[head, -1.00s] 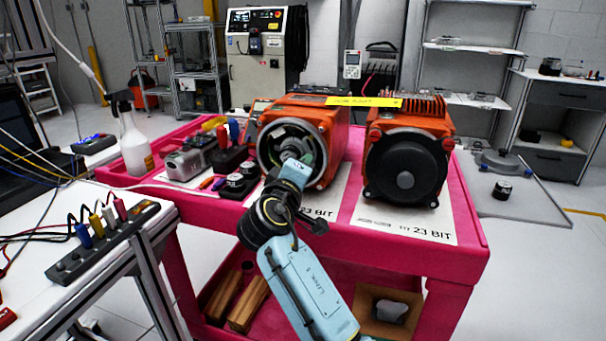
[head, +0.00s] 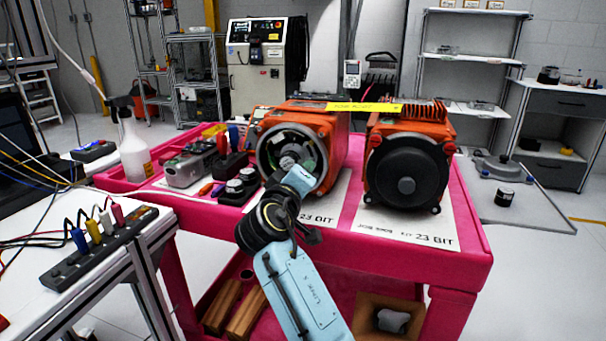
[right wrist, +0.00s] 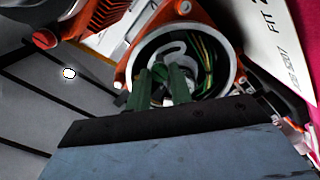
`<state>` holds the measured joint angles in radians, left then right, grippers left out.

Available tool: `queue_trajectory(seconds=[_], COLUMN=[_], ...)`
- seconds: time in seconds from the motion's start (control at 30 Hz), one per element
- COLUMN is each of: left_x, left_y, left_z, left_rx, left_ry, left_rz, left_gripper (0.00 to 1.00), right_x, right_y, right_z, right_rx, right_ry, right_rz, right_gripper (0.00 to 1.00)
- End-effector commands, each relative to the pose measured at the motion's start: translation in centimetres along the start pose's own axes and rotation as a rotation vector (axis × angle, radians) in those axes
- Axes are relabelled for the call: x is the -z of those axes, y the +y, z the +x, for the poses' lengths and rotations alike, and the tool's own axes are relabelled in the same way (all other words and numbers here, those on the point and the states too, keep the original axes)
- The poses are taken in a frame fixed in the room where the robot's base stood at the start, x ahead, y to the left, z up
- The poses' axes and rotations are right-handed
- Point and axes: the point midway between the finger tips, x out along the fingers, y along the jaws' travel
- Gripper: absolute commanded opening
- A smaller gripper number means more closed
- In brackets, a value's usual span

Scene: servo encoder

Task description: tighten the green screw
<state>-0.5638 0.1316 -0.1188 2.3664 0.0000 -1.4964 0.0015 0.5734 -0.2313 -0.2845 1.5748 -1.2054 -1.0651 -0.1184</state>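An orange motor (head: 338,135) with an open round end stands on the pink cart, its inside showing green and pale parts. My right gripper (head: 290,164) is at this opening in the head view, and the wrist hides part of the rim. In the right wrist view, its dark green fingers (right wrist: 163,88) reach to the opening of the motor housing (right wrist: 229,62), with green and yellow wires beyond. I cannot tell whether they touch or hold anything. I cannot make out the green screw in either view. My left gripper is not in view.
A second orange motor (head: 407,165) with a black round cover stands close on the right. A yellow strip (head: 365,107) lies across the motors' tops. Dark fittings (head: 237,186) and a spray bottle (head: 133,148) are on the left of the pink cart (head: 455,265).

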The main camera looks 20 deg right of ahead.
Motion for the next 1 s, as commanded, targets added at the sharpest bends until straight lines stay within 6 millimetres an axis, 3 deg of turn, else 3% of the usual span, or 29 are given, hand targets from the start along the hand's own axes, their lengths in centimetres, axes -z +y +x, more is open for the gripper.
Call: queue_trajectory(seconds=[0.03,0.13,0.53,1.0], left_x=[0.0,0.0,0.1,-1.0], left_y=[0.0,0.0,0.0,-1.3], left_z=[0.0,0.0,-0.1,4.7], left_rx=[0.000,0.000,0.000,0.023], left_ry=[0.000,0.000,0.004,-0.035], left_rz=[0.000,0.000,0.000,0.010], left_gripper=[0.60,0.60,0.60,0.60], right_x=[0.0,0.0,0.0,0.0], right_y=[-0.1,-0.1,0.0,0.0], right_z=[-0.1,0.0,-0.9,-10.5], right_rx=[0.002,0.001,0.001,0.003], right_ry=[0.000,0.000,0.001,0.000], right_rz=[0.000,-0.001,-0.001,0.000], right_gripper=[0.28,0.41,0.41,0.41])
